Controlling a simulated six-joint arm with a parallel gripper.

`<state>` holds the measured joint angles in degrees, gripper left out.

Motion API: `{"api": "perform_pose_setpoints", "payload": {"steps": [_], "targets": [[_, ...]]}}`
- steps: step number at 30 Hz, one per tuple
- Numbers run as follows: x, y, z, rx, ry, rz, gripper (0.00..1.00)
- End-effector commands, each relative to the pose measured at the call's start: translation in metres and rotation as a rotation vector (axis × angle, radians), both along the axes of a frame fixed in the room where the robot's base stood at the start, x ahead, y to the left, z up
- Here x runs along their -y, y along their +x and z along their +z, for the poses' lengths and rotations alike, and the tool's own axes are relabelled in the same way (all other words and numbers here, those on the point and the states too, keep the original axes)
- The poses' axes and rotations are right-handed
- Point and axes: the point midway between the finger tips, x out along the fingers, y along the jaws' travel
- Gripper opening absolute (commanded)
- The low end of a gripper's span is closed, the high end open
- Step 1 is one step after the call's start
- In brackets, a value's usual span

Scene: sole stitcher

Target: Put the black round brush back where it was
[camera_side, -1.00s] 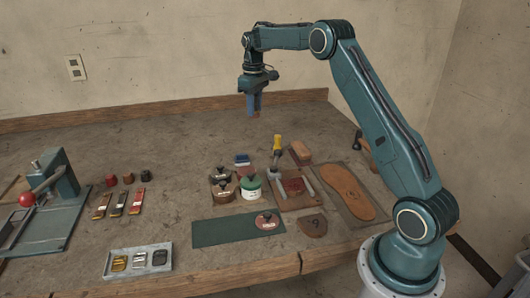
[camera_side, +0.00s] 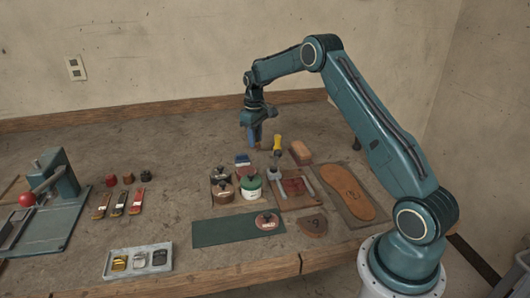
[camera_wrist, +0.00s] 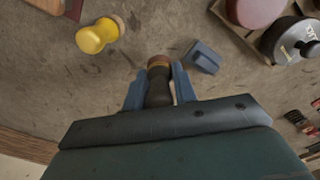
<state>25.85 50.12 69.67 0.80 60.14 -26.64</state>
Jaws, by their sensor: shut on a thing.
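My gripper (camera_side: 254,138) points down above the back middle of the table, left of a yellow-handled tool. In the wrist view my gripper (camera_wrist: 158,88) is shut on a dark, rounded-handled thing with a brown band at its far end, which I take for the black round brush (camera_wrist: 158,92). Part of it is hidden between the blue fingers. In the side view only a small brown bit of it (camera_side: 259,145) shows at the fingertips. I cannot tell there whether it touches the table.
The yellow-handled tool (camera_side: 277,143) stands close right of my gripper. A small blue block (camera_side: 242,160) lies just in front. Several lidded jars (camera_side: 251,187), a wooden block (camera_side: 301,152) and a sole (camera_side: 346,190) lie nearby.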

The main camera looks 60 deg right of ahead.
Motion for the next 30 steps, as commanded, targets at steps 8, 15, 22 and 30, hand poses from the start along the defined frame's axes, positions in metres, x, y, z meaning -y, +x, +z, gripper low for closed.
{"api": "perform_pose_setpoints", "payload": {"steps": [8, 15, 22, 30], "targets": [[0.000, 0.000, -0.031, -0.002, 0.001, 0.000, 0.05], [0.000, 0.000, -0.039, 0.001, 0.000, 0.000, 0.05], [0.000, 0.000, -0.040, 0.000, 0.000, 0.000, 0.05], [0.000, 0.000, -0.041, 0.000, 0.000, 0.000, 0.36]]}}
